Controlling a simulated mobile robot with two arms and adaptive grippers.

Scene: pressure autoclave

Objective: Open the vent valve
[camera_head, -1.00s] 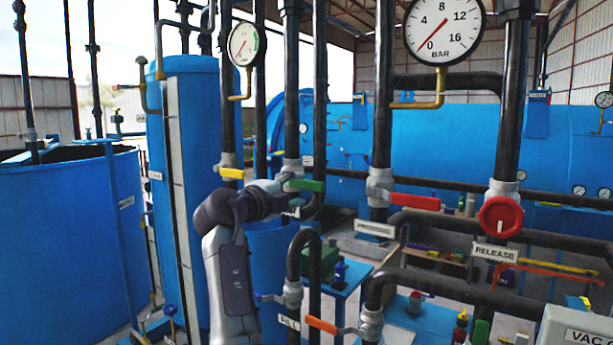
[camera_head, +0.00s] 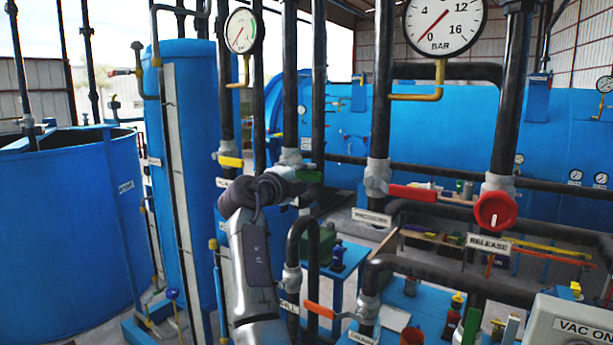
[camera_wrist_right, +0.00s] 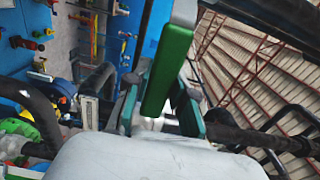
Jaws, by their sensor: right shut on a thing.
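A valve with a green lever handle (camera_head: 310,176) sits on a vertical dark pipe near the middle of the head view. Its label is hidden, so I cannot tell whether it is the vent valve. My right gripper (camera_head: 297,180) is at this lever, partly hidden behind my own wrist. In the right wrist view the green lever (camera_wrist_right: 168,65) runs between the two dark green fingers of my right gripper (camera_wrist_right: 160,105), which are shut on it. My left gripper is not in view.
A red lever (camera_head: 412,193) and a red round knob (camera_head: 495,210) above the RELEASE label (camera_head: 489,243) are to the right. An orange lever (camera_head: 320,310) is below. Vertical pipes and a pressure gauge (camera_head: 444,22) crowd the space. A blue tank (camera_head: 70,215) stands left.

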